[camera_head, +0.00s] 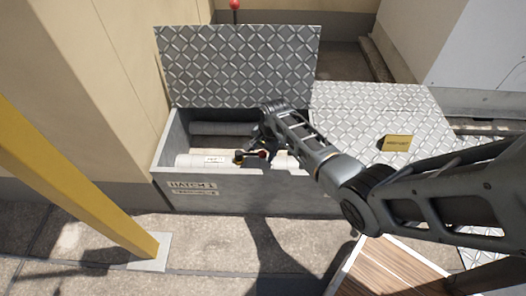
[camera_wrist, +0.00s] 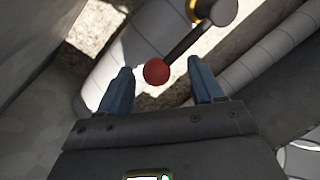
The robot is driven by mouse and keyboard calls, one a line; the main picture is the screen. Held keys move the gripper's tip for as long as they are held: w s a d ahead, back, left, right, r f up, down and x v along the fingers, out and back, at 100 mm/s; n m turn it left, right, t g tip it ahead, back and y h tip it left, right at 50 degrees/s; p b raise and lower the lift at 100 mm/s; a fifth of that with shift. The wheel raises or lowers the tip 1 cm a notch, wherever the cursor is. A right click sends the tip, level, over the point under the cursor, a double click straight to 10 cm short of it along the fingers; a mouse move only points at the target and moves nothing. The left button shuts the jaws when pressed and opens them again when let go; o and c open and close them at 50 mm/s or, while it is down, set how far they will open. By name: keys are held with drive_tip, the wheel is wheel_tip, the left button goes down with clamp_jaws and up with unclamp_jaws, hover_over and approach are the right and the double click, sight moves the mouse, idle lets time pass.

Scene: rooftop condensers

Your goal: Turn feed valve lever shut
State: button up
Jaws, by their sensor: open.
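The feed valve lever shows in the wrist view as a dark rod (camera_wrist: 188,46) with a red ball knob (camera_wrist: 156,71) at its end. The rod runs up and right from the knob to a brass-coloured valve hub (camera_wrist: 217,10). My gripper (camera_wrist: 160,78) is open, with one blue finger on each side of the red knob; I cannot tell whether either touches it. In the head view the lever (camera_head: 252,154) sits inside the open hatch box, and my gripper (camera_head: 262,140) reaches down into the box, partly hidden by my arm.
The grey hatch box (camera_head: 240,193) holds pale wrapped pipes (camera_head: 200,161). Its diamond-plate lid (camera_head: 237,65) stands open behind. A closed plate (camera_head: 350,105) with a yellow tag (camera_head: 397,143) lies to the right. A yellow post (camera_head: 75,180) slants at the left.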

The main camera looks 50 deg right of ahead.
clamp_jaws()
idle(0.5)
drive_tip(key=shift+a, duration=0.1)
